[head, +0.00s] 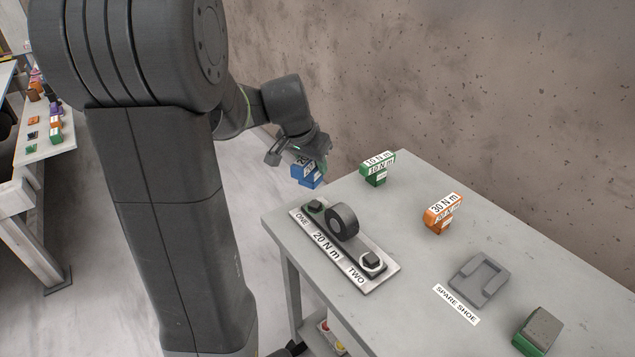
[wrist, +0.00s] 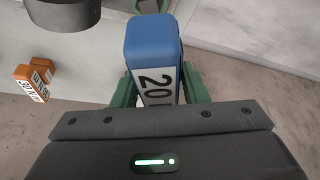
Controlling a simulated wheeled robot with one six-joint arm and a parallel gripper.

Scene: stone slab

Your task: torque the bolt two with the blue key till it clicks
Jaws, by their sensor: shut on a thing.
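The blue key (head: 309,176), with a white label, is in my gripper (head: 296,158) beyond the far left edge of the slab. In the wrist view the blue key (wrist: 154,62) sits between the green fingers of my gripper (wrist: 158,88), and its label reads 20. The grey plate (head: 322,239) marked 20 N m lies on the slab's left part. Bolt two (head: 371,262) is at the plate's near right end, by the label TWO. Bolt one (head: 315,207) is at the far left end, by the label ONE. The key is apart from both bolts.
A dark round part (head: 342,221) stands upright between the bolts. A green 10 N m key (head: 376,170) and an orange 30 N m key (head: 441,215) stand on the slab (head: 420,300) behind.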

